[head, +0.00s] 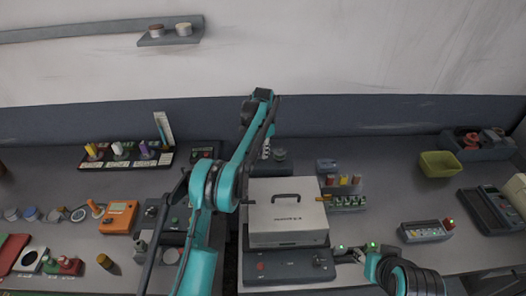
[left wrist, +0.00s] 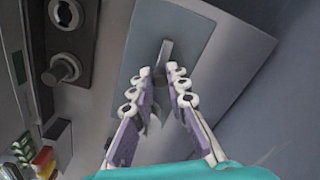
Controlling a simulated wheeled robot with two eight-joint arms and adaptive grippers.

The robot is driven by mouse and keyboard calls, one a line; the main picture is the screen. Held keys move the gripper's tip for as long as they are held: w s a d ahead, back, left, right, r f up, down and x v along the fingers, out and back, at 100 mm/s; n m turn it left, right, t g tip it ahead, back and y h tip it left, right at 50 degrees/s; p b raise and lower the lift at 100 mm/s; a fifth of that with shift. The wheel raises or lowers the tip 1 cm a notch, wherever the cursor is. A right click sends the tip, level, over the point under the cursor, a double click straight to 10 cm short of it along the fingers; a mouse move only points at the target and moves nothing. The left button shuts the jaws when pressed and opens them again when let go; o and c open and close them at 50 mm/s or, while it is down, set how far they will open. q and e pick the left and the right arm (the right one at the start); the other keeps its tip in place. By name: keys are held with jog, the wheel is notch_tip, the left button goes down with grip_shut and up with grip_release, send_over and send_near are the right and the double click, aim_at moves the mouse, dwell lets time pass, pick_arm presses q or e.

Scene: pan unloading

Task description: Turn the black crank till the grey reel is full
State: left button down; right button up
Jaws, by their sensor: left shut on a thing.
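My left gripper (head: 266,151) is at the back of the bench, behind the white lidded box, reached over by my teal arm. In the left wrist view its two purple-padded fingers (left wrist: 164,76) straddle a thin grey bar (left wrist: 166,49) in front of a flat grey plate (left wrist: 138,62). It is shut on this bar, though the grip itself is partly hidden. I cannot tell whether the bar belongs to the black crank. No grey reel can be made out with certainty. My right gripper (head: 356,251) is low, right of the box; its jaw state is unclear.
The white box (head: 288,222) with a black handle stands on a dark base just in front. Two round knobs (left wrist: 65,69) on a dark panel are near the left gripper. Coloured cylinders (head: 343,181) and a yellow-green bin (head: 440,164) are to the right.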

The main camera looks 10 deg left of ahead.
pick_arm(q)
jog(key=m, duration=0.2)
jog(key=s+m+p, duration=0.1)
jog(key=m, duration=0.1)
jog(key=shift+s+d+m, duration=0.1)
jog(key=shift+s+m, duration=0.05)
jog(key=shift+m, duration=0.15)
jog(key=m, duration=0.2)
jog(key=s+m, duration=0.1)
jog(key=m, duration=0.3)
jog(key=shift+s+a+p, duration=0.3)
jog(key=m, duration=0.3)
jog(key=s+a+m, duration=0.1)
jog(key=shift+m, duration=0.4)
jog(key=shift+s+a+m, duration=0.1)
jog(key=shift+a+m, duration=0.1)
jog(key=shift+m, duration=0.65)
jog(key=shift+a+m, duration=0.2)
jog(key=shift+m, duration=0.65)
jog(key=c, duration=1.5)
grip_release()
